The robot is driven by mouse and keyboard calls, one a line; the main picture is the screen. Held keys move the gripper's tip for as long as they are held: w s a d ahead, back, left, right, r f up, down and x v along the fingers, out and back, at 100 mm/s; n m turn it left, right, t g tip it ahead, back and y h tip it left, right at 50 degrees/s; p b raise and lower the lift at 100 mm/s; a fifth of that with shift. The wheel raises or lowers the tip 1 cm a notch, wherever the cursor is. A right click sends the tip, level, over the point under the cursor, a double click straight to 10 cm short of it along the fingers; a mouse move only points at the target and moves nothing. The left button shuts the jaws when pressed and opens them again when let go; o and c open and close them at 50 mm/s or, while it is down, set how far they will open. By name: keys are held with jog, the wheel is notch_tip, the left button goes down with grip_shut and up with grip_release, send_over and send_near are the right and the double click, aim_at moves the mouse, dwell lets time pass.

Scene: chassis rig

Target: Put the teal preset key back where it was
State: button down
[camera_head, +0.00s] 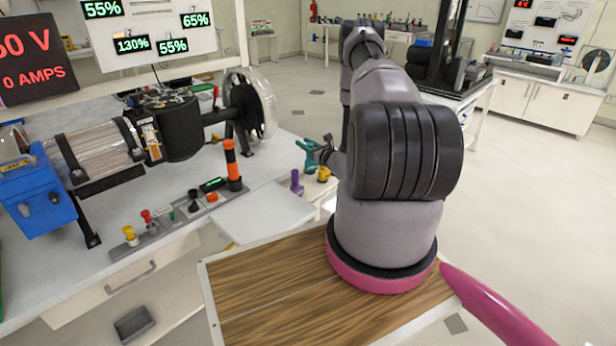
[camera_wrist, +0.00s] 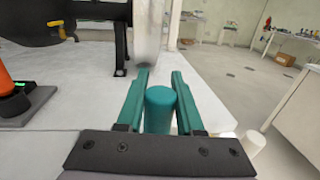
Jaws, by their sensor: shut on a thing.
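A teal cylindrical key (camera_wrist: 160,108) stands between the two teal fingers of my gripper (camera_wrist: 160,77) in the wrist view. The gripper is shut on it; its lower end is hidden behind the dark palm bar. In the head view my gripper (camera_head: 308,149) is over the right edge of the workbench, just above and right of a purple key (camera_head: 296,183). The teal key cannot be told apart from the teal fingers there. A control strip (camera_head: 165,237) on the bench carries yellow, red and black knobs.
An orange and black post (camera_head: 232,165) stands at the strip's right end. A motor rig (camera_head: 95,158) with a clear-guarded wheel (camera_head: 262,105) fills the back of the bench. A yellow item (camera_head: 323,174) sits close below my gripper. The grey plate (camera_head: 262,212) is bare.

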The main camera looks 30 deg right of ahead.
notch_tip(320, 180, down, 8)
dwell(0.4)
jog(key=shift+a, duration=0.1)
jog(key=c, duration=0.5)
grip_release()
jog(key=shift+c, duration=0.2)
